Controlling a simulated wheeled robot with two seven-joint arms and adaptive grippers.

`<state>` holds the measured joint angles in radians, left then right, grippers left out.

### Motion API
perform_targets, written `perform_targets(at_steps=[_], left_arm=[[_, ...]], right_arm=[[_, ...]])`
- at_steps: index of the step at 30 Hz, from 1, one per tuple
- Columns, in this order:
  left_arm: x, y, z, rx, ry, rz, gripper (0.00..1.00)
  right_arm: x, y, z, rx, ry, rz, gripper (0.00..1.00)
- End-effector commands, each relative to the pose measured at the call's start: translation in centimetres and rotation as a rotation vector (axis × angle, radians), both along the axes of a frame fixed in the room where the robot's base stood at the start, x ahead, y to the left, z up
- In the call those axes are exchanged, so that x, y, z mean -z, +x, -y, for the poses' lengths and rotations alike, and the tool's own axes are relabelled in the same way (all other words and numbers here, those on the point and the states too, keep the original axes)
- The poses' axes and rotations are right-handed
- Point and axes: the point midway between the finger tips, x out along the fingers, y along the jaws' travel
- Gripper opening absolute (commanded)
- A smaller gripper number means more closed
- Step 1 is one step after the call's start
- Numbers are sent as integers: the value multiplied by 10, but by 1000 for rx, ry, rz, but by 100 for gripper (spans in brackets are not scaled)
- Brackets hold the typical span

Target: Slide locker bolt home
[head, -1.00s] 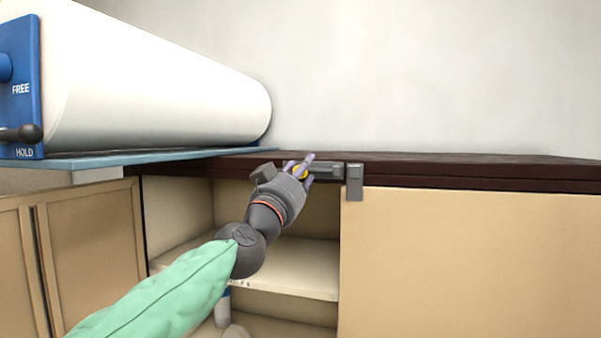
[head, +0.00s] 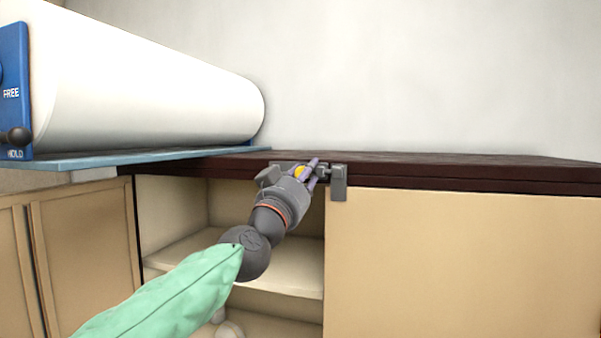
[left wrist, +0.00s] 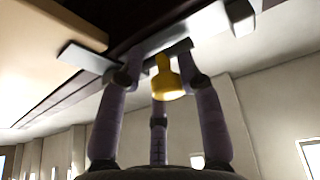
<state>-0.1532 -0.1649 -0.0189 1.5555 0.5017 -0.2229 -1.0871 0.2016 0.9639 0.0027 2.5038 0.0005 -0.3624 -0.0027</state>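The locker bolt is a grey metal bar along the dark countertop edge, with a yellow knob (head: 300,172). The knob also shows in the left wrist view (left wrist: 166,82). A grey keeper bracket (head: 339,182) stands right of the knob, at the edge of the tan panel. My left gripper (head: 309,170) is at the bolt, with its purple fingers around the knob. In the wrist view a gap shows between the knob and the left finger, while the right finger is close against it. The fingers hide part of the bar, so how far its end enters the bracket is unclear.
An open compartment with a shelf (head: 285,262) lies under the counter (head: 450,170). The tan panel (head: 450,260) closes the right side. A large white roll (head: 150,90) with a blue end plate (head: 14,105) sits at the left on a blue ledge.

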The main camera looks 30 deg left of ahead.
Motion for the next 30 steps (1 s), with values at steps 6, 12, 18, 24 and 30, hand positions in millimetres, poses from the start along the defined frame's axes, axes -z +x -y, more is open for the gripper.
perform_targets(at_steps=[6, 12, 18, 24, 30], left_arm=[[-1, -1, -1, -2, -1, 3, 50], [-2, -2, -2, -5, -1, 5, 50], [0, -9, -2, -5, -1, 6, 50], [10, -35, 1, -5, -2, 8, 50], [23, -67, 4, -4, -3, 8, 50]], right_arm=[[0, 1, 0, 1, 0, 1, 0], [0, 0, 0, 1, 0, 1, 0], [0, 1, 0, 1, 0, 1, 0], [0, 0, 0, 1, 0, 1, 0], [0, 0, 0, 1, 0, 1, 0]])
